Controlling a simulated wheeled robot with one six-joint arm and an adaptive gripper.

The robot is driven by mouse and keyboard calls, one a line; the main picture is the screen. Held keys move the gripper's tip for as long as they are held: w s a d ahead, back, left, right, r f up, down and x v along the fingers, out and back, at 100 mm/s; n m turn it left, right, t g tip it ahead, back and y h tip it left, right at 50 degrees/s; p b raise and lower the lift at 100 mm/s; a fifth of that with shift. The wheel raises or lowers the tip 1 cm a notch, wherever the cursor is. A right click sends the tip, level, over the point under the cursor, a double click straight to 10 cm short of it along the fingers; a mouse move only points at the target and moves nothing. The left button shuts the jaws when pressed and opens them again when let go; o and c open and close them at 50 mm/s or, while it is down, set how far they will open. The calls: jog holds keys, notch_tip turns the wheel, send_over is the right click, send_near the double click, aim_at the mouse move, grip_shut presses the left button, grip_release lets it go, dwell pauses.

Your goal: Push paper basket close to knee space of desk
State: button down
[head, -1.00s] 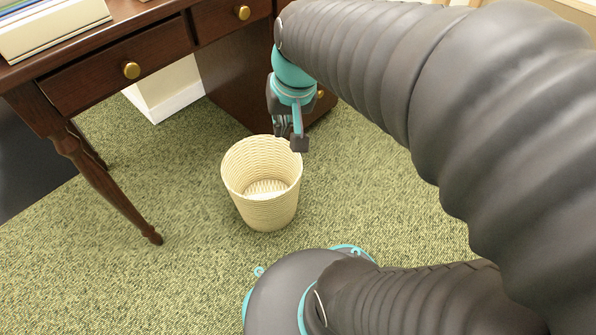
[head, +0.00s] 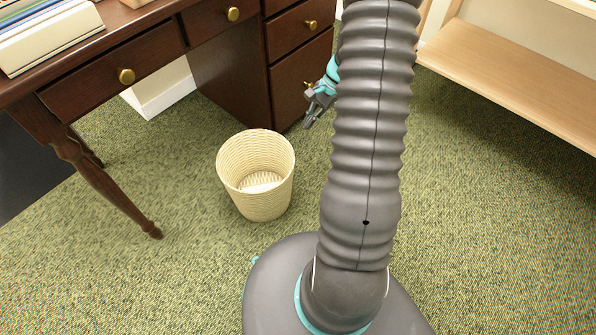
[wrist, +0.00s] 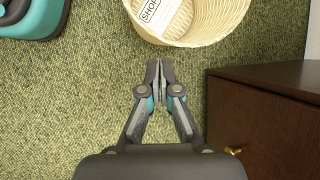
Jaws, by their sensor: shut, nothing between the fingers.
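The cream woven paper basket (head: 262,200) stands upright on the green carpet in the head view, in front of the desk. It also shows at the top of the wrist view (wrist: 215,35), with a white printed item (wrist: 163,12) inside. The dark wooden desk (head: 210,75) has its knee space (head: 100,125) between a turned front leg and the drawer pedestal. My gripper (head: 309,113) is to the right of the basket, near the pedestal front and apart from the basket. In the wrist view my gripper (wrist: 160,68) is shut and empty.
The drawer pedestal (head: 300,75) stands behind the basket and to its right. The turned desk leg (head: 110,195) stands to the left. A light wooden shelf (head: 520,85) is at the upper right. Books (head: 45,40) lie on the desktop. Carpet around the basket is clear.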

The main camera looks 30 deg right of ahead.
jog(key=s+d+f+m+t+y+p, duration=0.1)
jog(key=s+d+f+m, duration=0.15)
jog(key=f, duration=0.65)
jog(key=s+d+f+m+y+p, duration=0.15)
jog(key=d+f+m, duration=0.25)
jog(key=f, duration=0.4)
jog(key=w+a+r+x, duration=0.1)
jog(key=x, duration=1.2)
jog(key=shift+a+r, duration=0.25)
jog(key=shift+a, duration=0.25)
jog(key=shift+w, duration=0.1)
